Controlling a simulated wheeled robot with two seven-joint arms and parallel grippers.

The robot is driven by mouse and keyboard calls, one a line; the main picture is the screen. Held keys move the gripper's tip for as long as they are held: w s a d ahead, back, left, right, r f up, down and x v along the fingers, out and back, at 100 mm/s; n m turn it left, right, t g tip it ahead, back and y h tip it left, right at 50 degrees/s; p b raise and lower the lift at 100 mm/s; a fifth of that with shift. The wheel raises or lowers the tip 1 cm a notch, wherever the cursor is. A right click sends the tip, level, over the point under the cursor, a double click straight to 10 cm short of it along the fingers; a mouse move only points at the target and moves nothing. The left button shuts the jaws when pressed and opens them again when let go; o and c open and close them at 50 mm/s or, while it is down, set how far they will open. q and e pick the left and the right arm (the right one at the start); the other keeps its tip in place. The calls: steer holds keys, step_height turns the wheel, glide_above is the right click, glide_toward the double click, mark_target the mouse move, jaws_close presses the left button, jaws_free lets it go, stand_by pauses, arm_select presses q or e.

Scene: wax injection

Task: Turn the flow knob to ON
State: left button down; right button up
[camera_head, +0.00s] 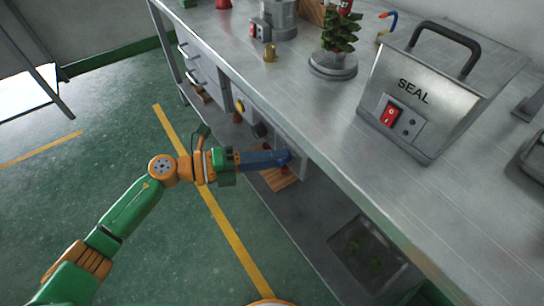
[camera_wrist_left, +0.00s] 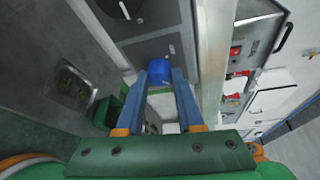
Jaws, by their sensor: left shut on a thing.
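My left gripper (camera_head: 286,158) reaches in from the left to the front panel (camera_head: 283,135) under the worktop edge. Its long blue fingers are shut on a blue knob (camera_wrist_left: 158,74) at the panel. The knob sits between the fingertips of my left gripper (camera_wrist_left: 159,78) in the left wrist view; in the head view it is mostly hidden by the fingers. A black knob (camera_head: 260,130) is farther along the panel. It also shows with a white mark in the left wrist view (camera_wrist_left: 124,10). No ON label is readable. My right gripper is not in view.
The metal worktop (camera_head: 300,115) overhangs the panel. On it stand a SEAL machine (camera_head: 415,95) with a red switch, a small plant-like wax tree (camera_head: 340,35) on a round base, and a brass piece (camera_head: 270,53). The green floor (camera_head: 120,130) at left is open.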

arm_select(q)
steer(key=c, duration=0.5)
jaws_free()
steer(key=shift+c, duration=0.2)
steer(key=b+v, duration=0.1)
steer(key=v, duration=0.6)
